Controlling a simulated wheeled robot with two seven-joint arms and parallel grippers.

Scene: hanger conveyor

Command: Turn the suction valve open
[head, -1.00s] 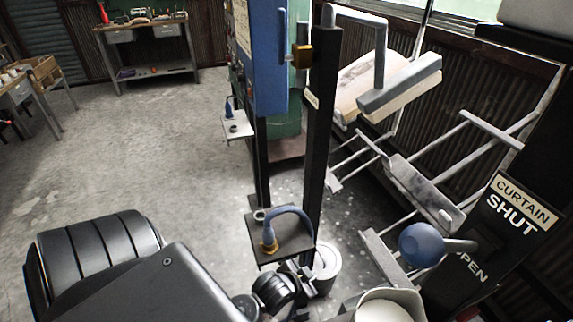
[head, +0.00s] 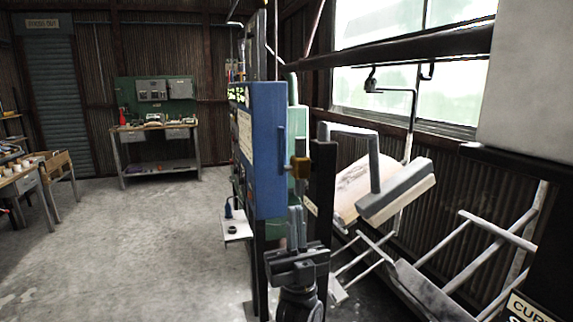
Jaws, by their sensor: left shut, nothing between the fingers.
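I cannot tell for sure which part is the suction valve. A blue cabinet (head: 262,150) stands on a dark post frame near the middle of the head view, with a blue upright handle (head: 281,148) on its side. My left gripper (head: 297,212) is shut and empty, fingers pointing up, in front of the post and below the yellow block. It hides part of the post. I cannot tell how far apart gripper and block are in depth. My right gripper is not in view.
A hanging carrier with a pale, grey-edged board (head: 380,190) and pale metal rails (head: 440,290) fill the right side. A small white shelf (head: 238,229) is left of the post. A workbench (head: 155,133) stands far back. The floor (head: 130,240) at left is clear.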

